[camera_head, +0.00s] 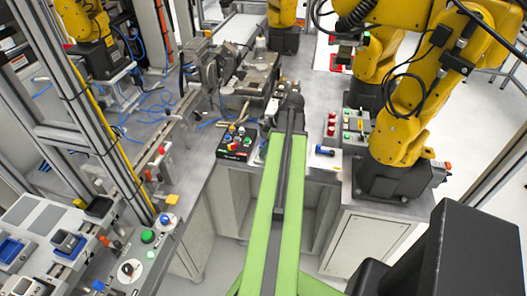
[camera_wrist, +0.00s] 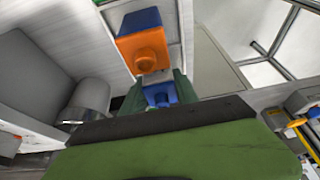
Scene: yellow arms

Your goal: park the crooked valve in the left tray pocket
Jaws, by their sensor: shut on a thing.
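My gripper (camera_wrist: 157,84) shows in the wrist view as two dark green fingers above the green wrist body. It is shut on a small blue part with a round boss (camera_wrist: 161,95), mostly hidden by the fingers and wrist. This may be the valve; its tilt cannot be told. Just beyond the fingertips is an orange and blue valve-like block (camera_wrist: 139,42) with a round orange knob, beside a pale wall or rim (camera_wrist: 174,35). I cannot tell which tray pocket this is. In the head view my green arm reaches forward to the bench; the gripper is not clear there.
In the wrist view a grey bulky shape (camera_wrist: 35,75) and a metal cylinder (camera_wrist: 90,98) stand at left. In the head view a black button box (camera_head: 237,142) is left of my arm and a yellow robot arm (camera_head: 410,110) is right.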

